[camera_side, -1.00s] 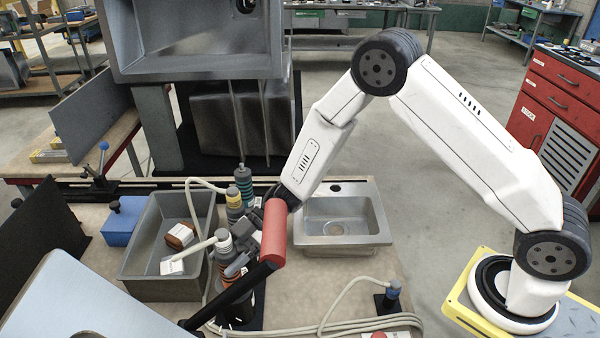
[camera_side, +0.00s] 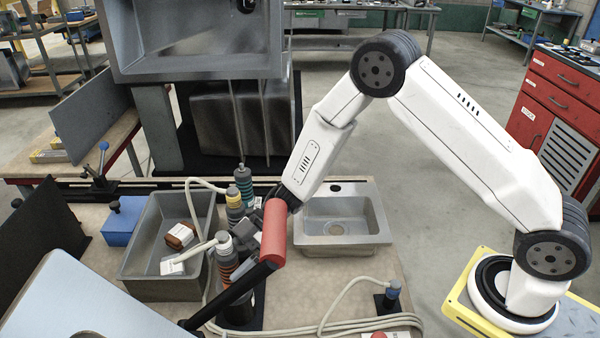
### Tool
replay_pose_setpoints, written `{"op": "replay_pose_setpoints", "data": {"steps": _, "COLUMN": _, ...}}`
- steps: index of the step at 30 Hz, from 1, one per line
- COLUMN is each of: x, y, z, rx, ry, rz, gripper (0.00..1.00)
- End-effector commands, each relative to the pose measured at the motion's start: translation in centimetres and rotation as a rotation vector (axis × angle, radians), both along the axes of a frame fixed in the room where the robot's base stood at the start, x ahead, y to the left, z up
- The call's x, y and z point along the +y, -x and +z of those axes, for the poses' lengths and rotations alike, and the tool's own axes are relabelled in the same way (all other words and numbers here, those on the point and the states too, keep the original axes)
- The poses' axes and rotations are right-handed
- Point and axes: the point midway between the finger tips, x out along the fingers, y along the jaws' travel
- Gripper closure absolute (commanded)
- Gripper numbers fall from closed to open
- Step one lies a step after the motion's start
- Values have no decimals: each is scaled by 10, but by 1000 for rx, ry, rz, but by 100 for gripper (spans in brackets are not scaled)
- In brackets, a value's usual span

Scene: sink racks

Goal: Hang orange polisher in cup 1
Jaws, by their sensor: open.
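The orange polisher (camera_side: 226,262), a grey tool with orange bands, stands about upright at the near end of a row of tools. Its lower part goes down toward a dark holder (camera_side: 243,310), largely hidden by a black bar. I cannot read any cup number. My gripper (camera_side: 246,238) is open just right of the polisher's upper body, its fingers partly hidden by a red-handled bar (camera_side: 274,235). I cannot tell whether the fingers touch the polisher. A yellow-banded tool (camera_side: 235,207) and a teal-banded tool (camera_side: 243,181) stand behind it.
A grey bin (camera_side: 150,287) at left holds white and brown blocks. A steel sink (camera_side: 343,248) is at right. The red-handled bar crosses in front of the holder. Pale hoses (camera_side: 350,325) lie along the near table edge. A blue box (camera_side: 121,222) stands far left.

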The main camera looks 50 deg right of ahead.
Motion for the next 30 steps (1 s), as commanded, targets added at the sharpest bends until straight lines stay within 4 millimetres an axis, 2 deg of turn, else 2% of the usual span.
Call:
{"op": "replay_pose_setpoints", "data": {"steps": 18, "x": -63, "y": 2, "z": 25, "rx": -4, "ry": -3, "rz": -3, "gripper": 0}}
{"op": "replay_pose_setpoints", "data": {"steps": 30, "x": -70, "y": 3, "z": 28, "rx": -3, "ry": -3, "rz": 0, "gripper": 0}}
